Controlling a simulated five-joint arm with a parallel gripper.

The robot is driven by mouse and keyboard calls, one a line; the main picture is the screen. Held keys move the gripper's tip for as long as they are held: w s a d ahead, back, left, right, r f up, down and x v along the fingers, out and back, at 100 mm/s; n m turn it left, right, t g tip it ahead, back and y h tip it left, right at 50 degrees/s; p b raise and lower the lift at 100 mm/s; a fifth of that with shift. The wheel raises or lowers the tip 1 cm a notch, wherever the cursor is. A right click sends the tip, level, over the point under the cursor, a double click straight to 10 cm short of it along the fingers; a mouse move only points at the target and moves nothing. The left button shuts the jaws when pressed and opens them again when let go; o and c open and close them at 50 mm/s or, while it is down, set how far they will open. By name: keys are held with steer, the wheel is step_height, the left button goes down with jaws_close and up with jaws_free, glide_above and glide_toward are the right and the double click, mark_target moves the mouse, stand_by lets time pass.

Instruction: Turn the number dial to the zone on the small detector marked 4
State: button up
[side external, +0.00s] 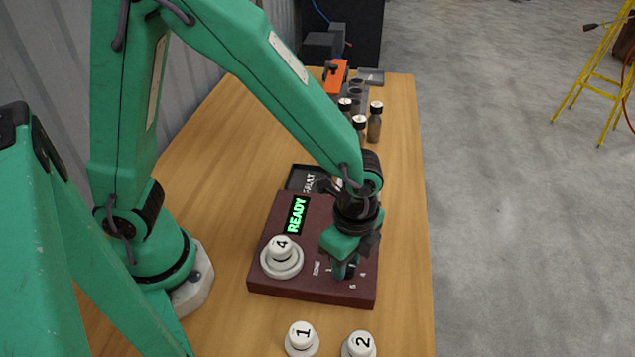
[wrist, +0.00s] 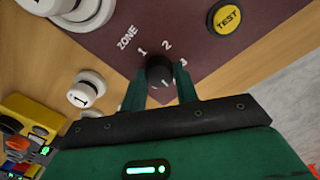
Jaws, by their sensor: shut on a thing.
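The small white detector marked 4 (side external: 283,246) sits upright on a round white base on the dark red panel (side external: 268,284). My gripper (side external: 345,272) is over the right part of the panel, pointing down. In the wrist view its two fingers (wrist: 160,88) are closed on either side of the black number dial (wrist: 160,68). The printed word ZONE and the numbers 1, 2 and 3 show around the dial there; 4 and 5 show in the side view. Which number the dial points to I cannot tell. The panel's display (side external: 297,215) reads READY in green.
Loose white detectors marked 1 (side external: 301,338) and 2 (side external: 359,345) stand on the wooden table in front of the panel. A yellow TEST button (wrist: 228,17) is on the panel. Several small dark bottles (side external: 375,122) and an orange item (side external: 336,77) stand at the back.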

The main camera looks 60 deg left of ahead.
mark_target(349, 264)
steer(key=shift+w, duration=0.15)
steer(key=o, duration=1)
steer(key=shift+c, duration=0.2)
steer(key=shift+r, duration=0.15)
steer(key=shift+d+r, duration=0.1)
steer(key=shift+r, duration=3.7)
steer(key=s+a+r+n+t, duration=0.2)
steer(key=a+r+n, duration=0.4)
steer(key=a, duration=0.3)
steer(key=s+a+r+n+t, duration=0.3)
steer(key=a+r+n, duration=0.3)
steer(key=a+n, duration=0.3)
steer(key=shift+s+a+t, duration=0.35)
steer(key=shift+a+t, duration=0.15)
steer(key=shift+a, duration=0.2)
